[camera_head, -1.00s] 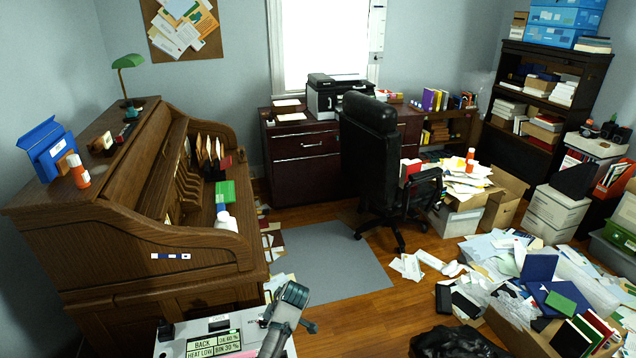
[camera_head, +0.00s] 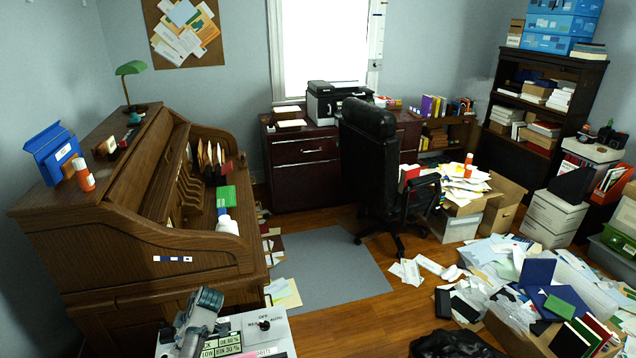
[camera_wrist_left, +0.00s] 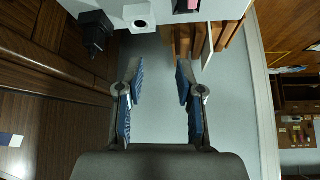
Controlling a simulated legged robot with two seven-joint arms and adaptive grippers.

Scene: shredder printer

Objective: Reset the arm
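My left gripper (camera_head: 198,316) shows at the bottom of the head view, over the left part of a white machine top (camera_head: 282,342) with a display and a knob. In the left wrist view, the two blue-padded fingers of my left gripper (camera_wrist_left: 159,80) stand apart with nothing between them. The gripper covers part of the machine's display. My right gripper is in neither view.
A brown roll-top desk (camera_head: 100,265) stands close at the left. A black office chair (camera_head: 370,150) stands in the middle. Papers and boxes (camera_head: 530,285) clutter the right floor. The grey mat (camera_head: 325,270) is mostly clear.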

